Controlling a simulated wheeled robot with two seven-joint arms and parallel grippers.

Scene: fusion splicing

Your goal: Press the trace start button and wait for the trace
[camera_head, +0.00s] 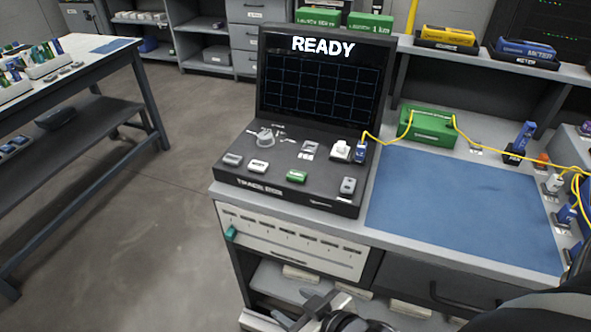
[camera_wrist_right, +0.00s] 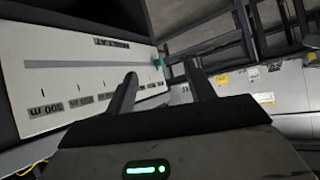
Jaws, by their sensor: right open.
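The trace unit (camera_head: 290,195) is a black open case on the workbench, with a raised screen (camera_head: 322,85) that reads READY over an empty grid. Several buttons and a knob (camera_head: 264,137) sit on its panel. One button is green (camera_head: 297,176), at the front middle; its label is too small to read. My right gripper (camera_head: 318,308) is low in front of the bench, below the unit and apart from the buttons. In the right wrist view its two fingers (camera_wrist_right: 162,84) stand apart with nothing between them. My left gripper is not in view.
A white scale panel (camera_head: 290,240) with a teal slider (camera_head: 231,233) is on the bench front, near my right gripper. A yellow fibre (camera_head: 385,142) runs from the unit to a green box (camera_head: 428,126). A blue mat (camera_head: 455,205) lies clear at right.

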